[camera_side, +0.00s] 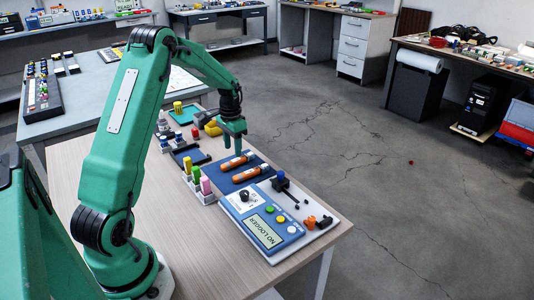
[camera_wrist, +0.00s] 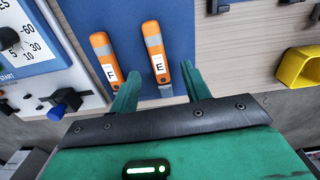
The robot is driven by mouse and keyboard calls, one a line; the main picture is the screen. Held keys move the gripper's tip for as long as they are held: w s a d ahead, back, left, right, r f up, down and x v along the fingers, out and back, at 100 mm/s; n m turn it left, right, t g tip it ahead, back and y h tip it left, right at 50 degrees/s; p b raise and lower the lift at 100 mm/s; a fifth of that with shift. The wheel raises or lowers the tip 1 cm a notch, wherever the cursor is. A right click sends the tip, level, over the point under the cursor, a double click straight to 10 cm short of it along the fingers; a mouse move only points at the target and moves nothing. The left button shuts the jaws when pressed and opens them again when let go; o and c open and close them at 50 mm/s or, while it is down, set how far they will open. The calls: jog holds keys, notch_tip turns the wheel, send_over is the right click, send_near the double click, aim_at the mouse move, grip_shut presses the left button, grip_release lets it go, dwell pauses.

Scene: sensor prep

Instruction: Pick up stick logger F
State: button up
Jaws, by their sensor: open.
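Stick logger F (camera_wrist: 103,58) is an orange stick with a grey band and a white label marked F. It lies on a blue mat (camera_wrist: 128,12). A matching orange stick marked E (camera_wrist: 157,55) lies beside it on the right. My gripper (camera_wrist: 160,72) is open and empty. In the wrist view stick E lies between the fingers, and F lies by the left finger, its lower end close to that finger. In the side view my gripper (camera_side: 234,150) hangs above the far stick (camera_side: 238,161); the nearer stick, beside the blue device, is F (camera_side: 246,173).
A blue logger device (camera_side: 262,228) reading "NO LOGGER" stands nearer than the mat. A rack (camera_side: 203,193) with coloured tubes stands left of the mat. A yellow part (camera_wrist: 302,65) lies right in the wrist view. Bare wooden table (camera_side: 180,240) lies in front.

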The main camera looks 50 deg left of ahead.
aim_at(234, 161)
jog(key=shift+d+f, duration=0.15)
jog(key=shift+f, duration=2.3)
grip_shut()
